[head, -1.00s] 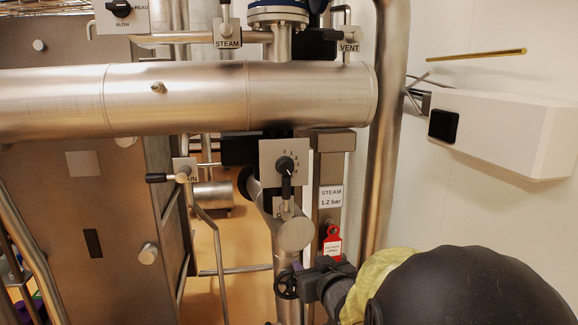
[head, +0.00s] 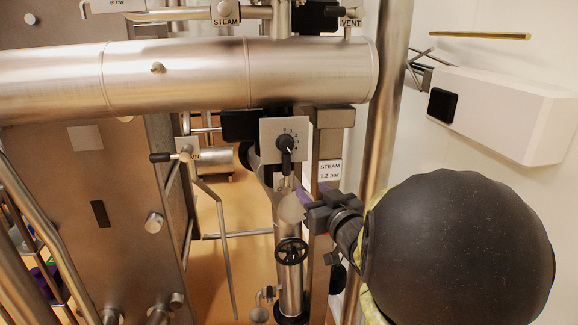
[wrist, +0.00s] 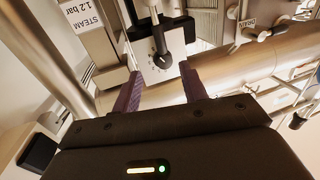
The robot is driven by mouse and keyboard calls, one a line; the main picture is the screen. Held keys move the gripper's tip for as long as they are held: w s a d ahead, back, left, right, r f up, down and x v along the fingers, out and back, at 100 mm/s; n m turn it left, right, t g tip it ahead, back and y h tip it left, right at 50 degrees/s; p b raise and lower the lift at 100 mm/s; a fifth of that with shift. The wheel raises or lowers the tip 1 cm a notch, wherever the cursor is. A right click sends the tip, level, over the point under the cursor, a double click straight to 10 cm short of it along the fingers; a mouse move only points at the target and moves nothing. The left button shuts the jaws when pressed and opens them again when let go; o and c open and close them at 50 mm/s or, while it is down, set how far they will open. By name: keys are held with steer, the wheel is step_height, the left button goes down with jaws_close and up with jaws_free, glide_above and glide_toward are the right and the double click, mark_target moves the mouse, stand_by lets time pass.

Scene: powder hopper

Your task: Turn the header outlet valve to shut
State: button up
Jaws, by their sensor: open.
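Below the big horizontal steel header pipe (head: 200,75) is a pale plate (head: 270,132) with a numbered dial and a black pointer handle (head: 286,155), which points down. The dial (wrist: 160,60) also shows in the wrist view, between and beyond my fingertips. A black handwheel (head: 291,251) sits lower on the vertical pipe. No label reads as header outlet. My gripper (head: 304,199) is right of and below the handle, and in the wrist view (wrist: 160,78) its two purple fingers are spread with nothing between them. Contact with the handle cannot be told.
A drain lever (head: 165,157) sticks out to the left. A steam sign (head: 330,171) hangs on a post close behind my gripper. A thick vertical pipe (head: 385,130) and a white wall box (head: 505,110) stand at right.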

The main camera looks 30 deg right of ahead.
mark_target(288, 166)
steer(key=w+p, duration=0.1)
steer(key=w, duration=0.4)
steer(key=w+p, duration=0.2)
steer(key=w, duration=0.2)
steer(key=w+p, duration=0.1)
steer(key=w, duration=0.4)
steer(key=shift+w+d, duration=0.3)
steer(key=shift+d, duration=0.1)
steer(key=shift+c, duration=0.2)
jaws_close()
